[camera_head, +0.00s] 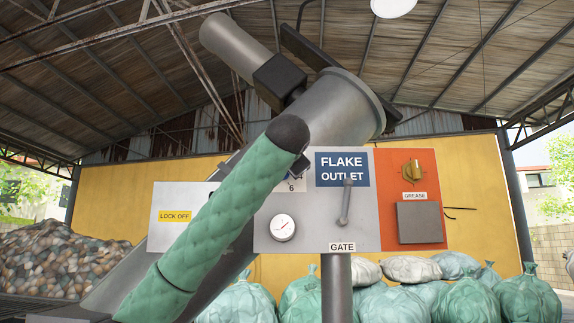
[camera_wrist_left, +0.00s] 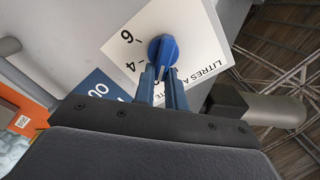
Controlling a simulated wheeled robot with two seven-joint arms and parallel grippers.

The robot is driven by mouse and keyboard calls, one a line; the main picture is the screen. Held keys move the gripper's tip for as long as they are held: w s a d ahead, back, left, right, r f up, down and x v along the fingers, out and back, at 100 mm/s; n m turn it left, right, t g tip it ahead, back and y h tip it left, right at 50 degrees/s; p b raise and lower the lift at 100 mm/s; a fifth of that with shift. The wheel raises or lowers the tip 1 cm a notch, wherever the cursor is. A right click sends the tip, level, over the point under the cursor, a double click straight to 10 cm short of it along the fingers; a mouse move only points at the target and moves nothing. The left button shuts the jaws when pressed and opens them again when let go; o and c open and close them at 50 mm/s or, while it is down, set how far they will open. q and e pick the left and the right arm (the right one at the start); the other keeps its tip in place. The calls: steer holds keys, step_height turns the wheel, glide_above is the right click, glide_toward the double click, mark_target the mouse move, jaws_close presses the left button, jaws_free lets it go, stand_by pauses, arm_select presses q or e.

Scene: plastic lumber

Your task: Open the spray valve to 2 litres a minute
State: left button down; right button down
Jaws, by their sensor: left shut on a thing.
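The spray valve is a blue knob (camera_wrist_left: 162,47) on a white dial plate (camera_wrist_left: 208,42) in the left wrist view. The figures 6 and 4 and the word LITRES show on the plate; the rest of the scale is hidden, and I cannot read the knob's setting. My left gripper (camera_wrist_left: 160,71) is shut on the knob's grip, one blue finger on each side. My right gripper is in neither view.
The grey panel holds a FLAKE OUTLET sign (camera_head: 342,169), a gauge (camera_head: 282,228) and a GATE lever (camera_head: 345,203). An orange GREASE panel (camera_head: 424,160) stands right. A large grey pipe (camera_head: 345,105) rises behind my arm. Green sacks (camera_head: 527,299) lie below.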

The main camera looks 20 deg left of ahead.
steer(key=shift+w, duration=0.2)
arm_select(q)
steer(key=c, duration=1.4)
jaws_free()
steer(key=shift+c, duration=0.2)
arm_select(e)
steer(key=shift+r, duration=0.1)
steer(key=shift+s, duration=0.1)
